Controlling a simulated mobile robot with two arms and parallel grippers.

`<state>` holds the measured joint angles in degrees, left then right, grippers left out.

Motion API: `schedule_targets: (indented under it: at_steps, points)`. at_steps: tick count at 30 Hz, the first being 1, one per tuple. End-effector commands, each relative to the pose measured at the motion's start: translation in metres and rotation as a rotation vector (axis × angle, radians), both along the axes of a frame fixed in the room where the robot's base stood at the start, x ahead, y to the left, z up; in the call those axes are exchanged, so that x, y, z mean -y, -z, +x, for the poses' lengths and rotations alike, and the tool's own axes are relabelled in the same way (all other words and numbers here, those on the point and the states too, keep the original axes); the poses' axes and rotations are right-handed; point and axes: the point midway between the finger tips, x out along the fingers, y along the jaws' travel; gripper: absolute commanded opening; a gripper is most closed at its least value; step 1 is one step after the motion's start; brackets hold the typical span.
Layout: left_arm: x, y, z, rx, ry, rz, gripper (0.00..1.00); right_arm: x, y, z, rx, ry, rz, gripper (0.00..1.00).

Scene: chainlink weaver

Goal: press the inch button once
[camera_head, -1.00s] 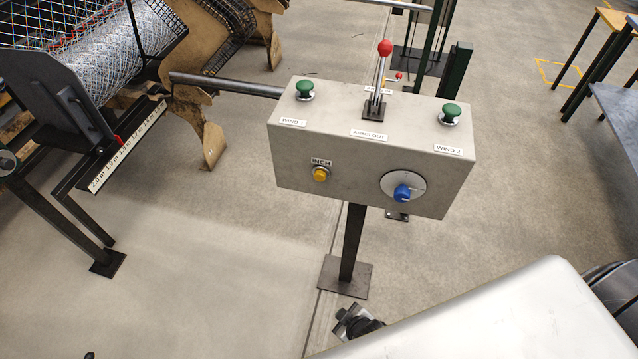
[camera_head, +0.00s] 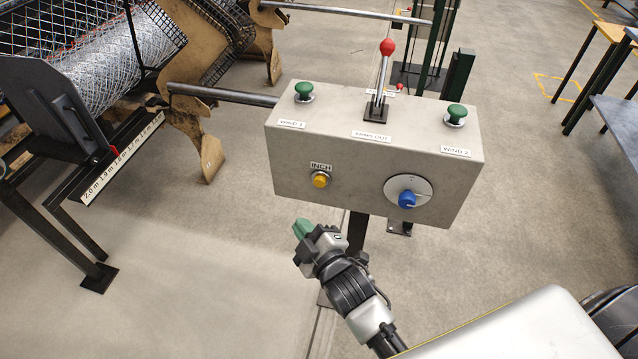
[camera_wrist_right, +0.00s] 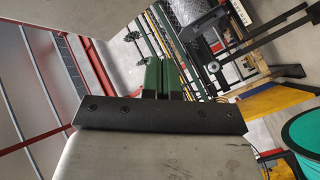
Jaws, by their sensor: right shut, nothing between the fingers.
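The yellow inch button (camera_head: 320,180) is on the front face of the grey control box (camera_head: 235,0), under a label reading INCH. My right gripper (camera_head: 302,229) has green fingertips and is in front of the box, below and slightly left of the button, apart from it. In the right wrist view its green fingers (camera_wrist_right: 163,78) are together with nothing between them. The button cannot be made out in the right wrist view. My left gripper is not in view.
The box also carries two green buttons, WIND 1 (camera_head: 304,91) and WIND 2 (camera_head: 456,113), a red-topped lever (camera_head: 387,47) and a blue knob (camera_head: 407,200). The weaving machine with its mesh roll (camera_head: 110,70) stands at the left. Open floor lies between them.

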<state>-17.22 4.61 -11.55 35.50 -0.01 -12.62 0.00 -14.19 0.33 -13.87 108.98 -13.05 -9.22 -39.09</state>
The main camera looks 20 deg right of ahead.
Motion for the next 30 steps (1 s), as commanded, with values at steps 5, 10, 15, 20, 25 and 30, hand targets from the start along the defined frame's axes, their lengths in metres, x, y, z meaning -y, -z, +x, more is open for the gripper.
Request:
schedule_targets:
  at_steps: [5,10,15,20,25,30]
  points:
    - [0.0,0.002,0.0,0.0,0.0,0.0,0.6,0.004,0.001,0.005,0.0,0.0,-0.001,0.0]
    - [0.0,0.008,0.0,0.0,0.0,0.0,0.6,0.015,0.002,0.022,0.002,0.0,-0.003,0.0]
    - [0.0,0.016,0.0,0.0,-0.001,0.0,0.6,0.029,0.003,0.043,0.002,0.0,-0.003,0.0]
    - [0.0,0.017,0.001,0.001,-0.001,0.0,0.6,0.04,0.001,0.059,-0.001,0.0,-0.002,0.0]
    - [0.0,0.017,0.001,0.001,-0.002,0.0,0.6,0.047,0.001,0.07,-0.001,0.0,0.0,0.0]
    - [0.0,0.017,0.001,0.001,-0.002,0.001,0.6,0.05,0.001,0.073,-0.002,0.0,0.002,0.0]
